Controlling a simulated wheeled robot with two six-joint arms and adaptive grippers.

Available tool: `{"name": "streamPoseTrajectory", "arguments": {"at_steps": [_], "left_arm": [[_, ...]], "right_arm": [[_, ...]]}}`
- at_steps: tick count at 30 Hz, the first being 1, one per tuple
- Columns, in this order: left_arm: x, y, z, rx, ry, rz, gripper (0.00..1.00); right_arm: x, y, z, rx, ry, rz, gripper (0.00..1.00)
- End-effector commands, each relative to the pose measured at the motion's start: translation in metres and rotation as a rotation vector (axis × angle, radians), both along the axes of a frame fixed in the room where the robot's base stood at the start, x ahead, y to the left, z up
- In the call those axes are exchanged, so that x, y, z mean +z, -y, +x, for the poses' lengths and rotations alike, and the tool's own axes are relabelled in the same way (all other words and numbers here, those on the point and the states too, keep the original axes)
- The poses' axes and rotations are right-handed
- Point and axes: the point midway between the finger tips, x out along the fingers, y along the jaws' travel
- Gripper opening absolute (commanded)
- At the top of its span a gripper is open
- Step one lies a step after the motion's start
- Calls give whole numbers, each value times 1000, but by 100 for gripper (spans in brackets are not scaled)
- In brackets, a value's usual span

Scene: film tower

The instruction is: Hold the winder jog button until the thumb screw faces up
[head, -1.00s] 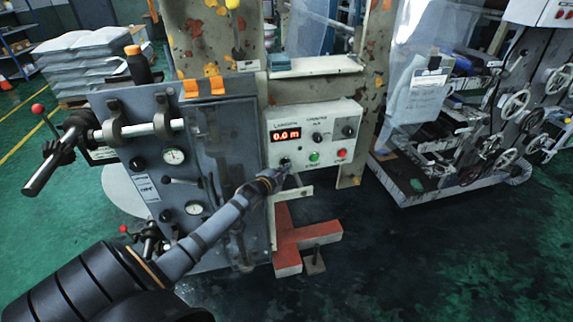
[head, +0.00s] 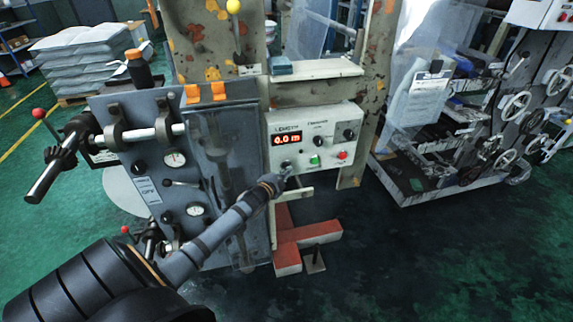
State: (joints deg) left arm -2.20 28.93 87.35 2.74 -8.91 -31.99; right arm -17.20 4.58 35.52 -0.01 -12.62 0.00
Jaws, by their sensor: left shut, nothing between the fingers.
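The white control panel (head: 316,138) stands right of the grey winder cabinet and its red display (head: 286,138) reads 0.0 m. A green button (head: 315,160) and a red button (head: 342,155) sit on its lower row. My left gripper (head: 284,172) is shut at the panel's lower left, its tip at or just in front of a small dark control there. I cannot tell whether it touches or presses it. The winder shaft (head: 140,133) lies across the cabinet top with dark clamps on it. I cannot make out the thumb screw. My right gripper is out of view.
A red floor foot (head: 305,240) stands below the panel. A machine with several handwheels (head: 515,105) is at the right. Stacked white sacks (head: 85,55) are at the back left. Green floor is open at the lower right.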

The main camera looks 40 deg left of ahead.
Motion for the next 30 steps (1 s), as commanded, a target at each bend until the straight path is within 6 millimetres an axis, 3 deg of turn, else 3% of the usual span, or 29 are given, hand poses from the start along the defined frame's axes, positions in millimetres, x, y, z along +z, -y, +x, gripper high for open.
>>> {"name": "streamPoseTrajectory", "arguments": {"at_steps": [1,6,15,30], "left_arm": [[3,2,-3,2,-5,-3,0],[2,13,-11,-1,-8,-9,0],[-4,31,-27,0,-9,-12,0],[-5,32,-28,0,-9,-14,0]], "right_arm": [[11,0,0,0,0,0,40],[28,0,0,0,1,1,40],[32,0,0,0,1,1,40],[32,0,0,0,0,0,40]]}}
